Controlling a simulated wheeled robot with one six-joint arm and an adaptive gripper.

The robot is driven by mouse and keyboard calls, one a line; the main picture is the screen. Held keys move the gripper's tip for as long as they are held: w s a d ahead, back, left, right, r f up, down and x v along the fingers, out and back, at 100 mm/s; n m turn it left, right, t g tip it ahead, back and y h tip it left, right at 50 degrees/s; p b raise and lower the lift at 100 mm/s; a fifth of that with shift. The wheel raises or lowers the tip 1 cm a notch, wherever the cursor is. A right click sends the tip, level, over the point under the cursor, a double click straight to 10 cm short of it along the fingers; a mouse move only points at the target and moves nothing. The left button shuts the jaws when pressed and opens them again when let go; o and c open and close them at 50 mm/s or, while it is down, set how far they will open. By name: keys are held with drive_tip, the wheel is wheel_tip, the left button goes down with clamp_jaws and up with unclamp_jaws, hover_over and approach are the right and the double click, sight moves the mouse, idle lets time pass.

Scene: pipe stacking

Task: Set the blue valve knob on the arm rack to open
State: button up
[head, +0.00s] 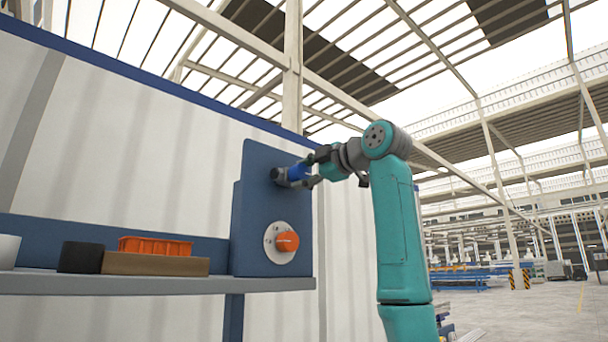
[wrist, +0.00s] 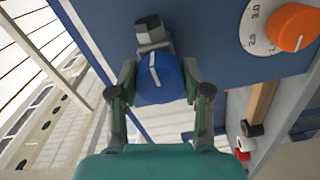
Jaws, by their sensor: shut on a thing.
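The blue valve knob (head: 298,173) sits near the top of the blue panel (head: 256,190), on a dark fitting. My gripper (head: 312,172) reaches it from the right in the head view. In the wrist view the blue knob (wrist: 160,78) shows a white pointer line on its face, slightly tilted from the picture's vertical. My gripper (wrist: 160,90) has one finger on each side of the knob and is shut on it. A grey fitting (wrist: 152,30) shows just above the knob.
An orange dial (head: 287,241) on a numbered white plate is below the knob on the same panel. The shelf (head: 150,284) to the left holds an orange bin (head: 155,246), a brown block (head: 155,264) and a black cylinder (head: 81,257). Open floor lies to the right.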

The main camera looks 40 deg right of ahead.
drive_tip(key=o, duration=1.2)
drive_tip(key=shift+c, duration=0.2)
drive_tip(key=s, duration=1.2)
drive_tip(key=shift+d, duration=0.2)
